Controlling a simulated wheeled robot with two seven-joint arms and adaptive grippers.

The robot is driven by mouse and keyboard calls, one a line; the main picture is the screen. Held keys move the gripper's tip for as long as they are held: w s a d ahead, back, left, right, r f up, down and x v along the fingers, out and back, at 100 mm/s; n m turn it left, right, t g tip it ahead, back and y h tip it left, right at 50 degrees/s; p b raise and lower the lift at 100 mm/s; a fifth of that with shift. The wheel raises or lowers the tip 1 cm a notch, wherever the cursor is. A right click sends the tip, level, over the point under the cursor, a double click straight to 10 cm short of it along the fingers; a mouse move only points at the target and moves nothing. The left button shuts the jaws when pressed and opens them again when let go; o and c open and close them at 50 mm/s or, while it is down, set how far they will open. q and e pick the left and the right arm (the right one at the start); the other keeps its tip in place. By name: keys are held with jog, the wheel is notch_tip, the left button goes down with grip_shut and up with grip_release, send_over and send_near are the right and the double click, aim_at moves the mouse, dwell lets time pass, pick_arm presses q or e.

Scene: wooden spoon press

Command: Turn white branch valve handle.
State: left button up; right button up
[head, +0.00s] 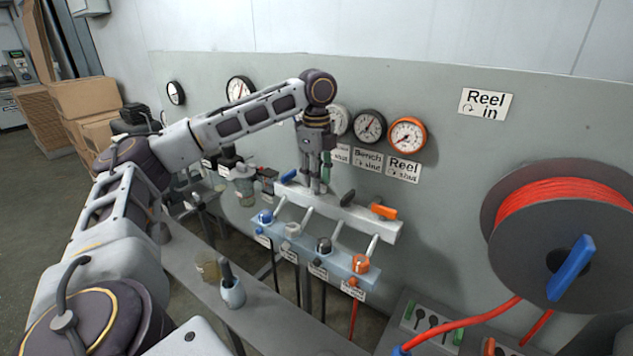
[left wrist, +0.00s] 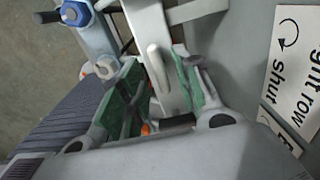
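The white branch valve handle (left wrist: 157,70) shows in the left wrist view as a pale lever on the grey manifold bar. My left gripper (head: 318,188) is at the manifold, pointing down, and hides most of this handle in the head view. In the left wrist view its two green-padded fingers (left wrist: 165,85) are apart, one on each side of the handle. I see gaps beside the handle; contact is unclear. The manifold bar (head: 352,213) also carries a blue handle (head: 289,176), a dark handle (head: 347,197) and an orange handle (head: 383,211). My right gripper is not in view.
A lower rail with coloured fittings (head: 361,264) runs in front of the manifold. Gauges (head: 408,135) and labels are on the wall behind. A hose reel (head: 520,240) stands at right. A cup (head: 232,292) stands on the bench at lower left.

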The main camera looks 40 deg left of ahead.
pick_arm(q)
jog(key=shift+f, duration=0.55)
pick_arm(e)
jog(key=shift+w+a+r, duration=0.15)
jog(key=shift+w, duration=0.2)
pick_arm(q)
grip_shut()
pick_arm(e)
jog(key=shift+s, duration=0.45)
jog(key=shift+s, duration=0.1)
